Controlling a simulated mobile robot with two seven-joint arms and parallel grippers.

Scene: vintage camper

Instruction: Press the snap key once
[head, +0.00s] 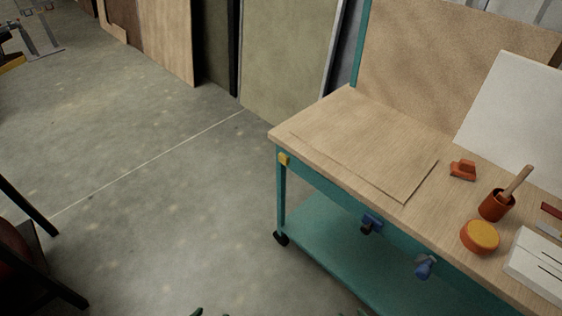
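I cannot make out a snap key in the head view. A small orange-red object (462,170) sits on the wooden bench top, too small to identify. A yellow piece (284,159) is on the bench's near left corner, and blue clamp-like pieces (371,223) hang at its front edge. Neither of my grippers can be made out. Only small dark green tips of something unclear show at the bottom edge of the picture.
The teal-framed workbench (340,135) stands at right, with a thin board on top. A red cup with a wooden handle (497,204), a yellow-topped round tin (480,237) and a white slotted block (537,262) stand at its right. Concrete floor (150,200) is open at left.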

